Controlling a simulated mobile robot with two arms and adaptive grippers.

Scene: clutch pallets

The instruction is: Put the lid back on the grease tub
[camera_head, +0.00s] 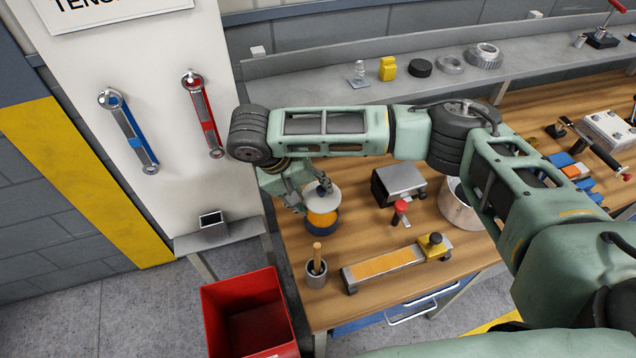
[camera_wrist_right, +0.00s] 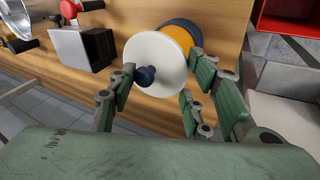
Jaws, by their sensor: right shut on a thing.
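The grease tub (camera_head: 322,226) is a dark blue round tub with orange grease, standing near the left end of the wooden bench. It also shows in the right wrist view (camera_wrist_right: 182,24). The lid (camera_head: 320,200) is a white disc with a dark blue knob; it also shows in the right wrist view (camera_wrist_right: 165,52). My right gripper (camera_head: 312,190) is shut on the lid, its fingers around the knob side. The lid is over the back part of the tub, offset, with orange grease showing past its edge. Whether lid and rim touch, I cannot tell. My left gripper is out of view.
A cup with a wooden-handled tool (camera_head: 316,274) stands in front of the tub. A block with an orange strip (camera_head: 385,265), a red-topped item (camera_head: 400,208), a grey-black box (camera_head: 398,182) and a metal pot (camera_head: 458,208) stand to the right. A red bin (camera_head: 250,310) is on the floor.

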